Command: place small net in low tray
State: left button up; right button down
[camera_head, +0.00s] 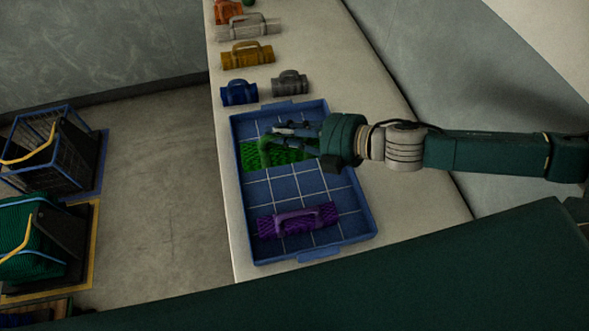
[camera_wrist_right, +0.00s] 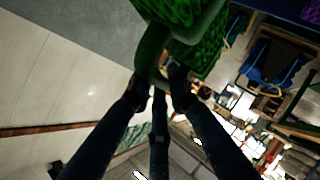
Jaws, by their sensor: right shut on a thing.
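A green net roll (camera_head: 290,156) is over the upper half of the blue, shallow tray (camera_head: 265,192) in the head view. My right gripper (camera_head: 285,138) reaches in from the right and is shut on its handle. In the right wrist view the green net (camera_wrist_right: 200,50) is at the top, with its handle between the fingers of my right gripper (camera_wrist_right: 165,80). I cannot tell whether the net touches the tray bottom. A purple net roll (camera_head: 297,219) with a handle lies in the lower part of the tray. My left gripper is not in view.
Blue (camera_head: 239,92), dark grey (camera_head: 290,83), ochre (camera_head: 247,55) and pale (camera_head: 248,27) rolls stand beyond the tray on the pale table (camera_head: 340,80). A wire basket (camera_head: 55,150) and a green-filled basket (camera_head: 25,240) stand on the floor at left. Tray space between the rolls is clear.

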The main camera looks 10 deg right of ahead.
aim_at(308, 143)
jog(key=d+r, duration=0.2)
jog(key=d, duration=0.1)
jog(key=s+d+r, duration=0.1)
jog(key=d, duration=0.1)
jog(key=shift+d+r+p, duration=0.25)
jog(key=shift+r+p, duration=0.05)
jog(key=shift+p, duration=0.05)
jog(key=shift+s+d+f, duration=0.1)
jog(key=shift+d, duration=0.05)
notch_tip(308, 143, down, 6)
jog(key=b, duration=0.3)
jog(key=shift+r, duration=0.2)
notch_tip(308, 143, down, 14)
jog(key=shift+r+b, duration=0.1)
jog(key=shift+b, duration=0.6)
jog(key=shift+f, duration=0.2)
jog(key=c, duration=1.7)
grip_release()
